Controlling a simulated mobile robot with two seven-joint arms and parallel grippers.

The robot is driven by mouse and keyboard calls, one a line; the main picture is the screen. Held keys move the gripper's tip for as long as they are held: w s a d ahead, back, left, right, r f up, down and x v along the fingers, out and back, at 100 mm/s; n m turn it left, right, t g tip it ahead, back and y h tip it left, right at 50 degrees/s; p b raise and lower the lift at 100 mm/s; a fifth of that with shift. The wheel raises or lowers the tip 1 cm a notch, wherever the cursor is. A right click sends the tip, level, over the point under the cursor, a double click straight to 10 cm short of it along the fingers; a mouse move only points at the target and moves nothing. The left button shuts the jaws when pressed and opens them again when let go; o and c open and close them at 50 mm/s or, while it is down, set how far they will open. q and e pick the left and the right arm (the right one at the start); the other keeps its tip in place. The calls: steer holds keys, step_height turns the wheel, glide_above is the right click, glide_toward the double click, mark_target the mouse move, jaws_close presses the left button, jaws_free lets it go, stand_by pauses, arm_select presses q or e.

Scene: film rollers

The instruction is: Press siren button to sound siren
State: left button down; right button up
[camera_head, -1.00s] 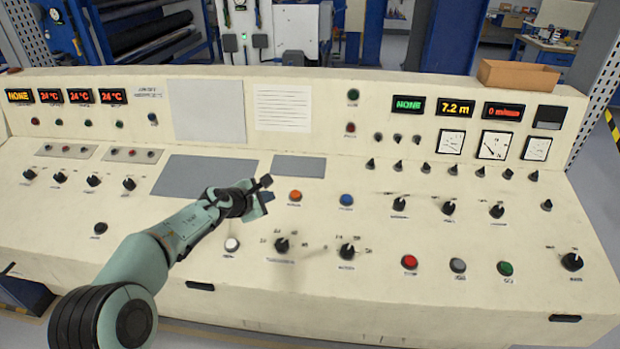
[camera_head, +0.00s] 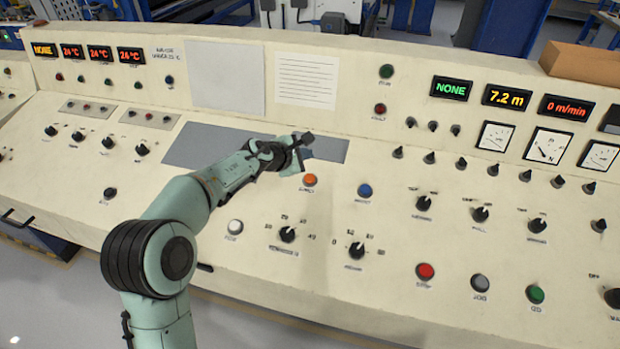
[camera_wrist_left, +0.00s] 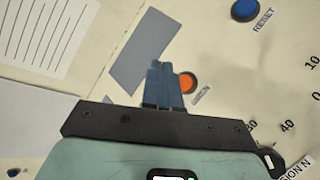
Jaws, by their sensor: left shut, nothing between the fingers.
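My left gripper (camera_head: 303,139) is shut and empty, above the panel and a little up from the button in the head view. In the left wrist view its closed blue fingers (camera_wrist_left: 163,72) appear just left of the button and overlap its edge. I cannot tell whether they touch it. My right gripper is not in view.
A blue reset button (camera_head: 364,190) sits right of the orange one. A white button (camera_head: 235,227), black knobs (camera_head: 287,234) and a red button (camera_head: 425,271) lie lower on the panel. A cardboard box (camera_head: 590,65) rests on the console's top right.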

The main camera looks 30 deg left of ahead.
mark_target(313, 174)
arm_select(q)
steer(key=f+b, duration=0.2)
steer(key=f, duration=0.1)
steer(key=w+f+b, duration=0.1)
steer(key=f+b, duration=0.1)
steer(key=f, duration=0.2)
steer(key=shift+w+a+b, duration=0.2)
steer(key=shift+b, duration=0.1)
steer(key=shift+w+f+b, duration=0.2)
steer(key=shift+f+b, duration=0.15)
steer(key=shift+f, duration=0.15)
steer(key=shift+f, duration=0.1)
stand_by(1.2)
steer(key=shift+w+f+b, duration=0.1)
steer(key=shift+f+b, duration=0.2)
steer(key=shift+w+f+b, duration=0.1)
steer(key=shift+f+b, duration=0.25)
steer(key=shift+f, duration=0.15)
stand_by(0.6)
stand_by(0.4)
steer(key=shift+s+r+p, duration=0.2)
steer(key=shift+r+p, duration=0.45)
steer(key=shift+r, duration=0.25)
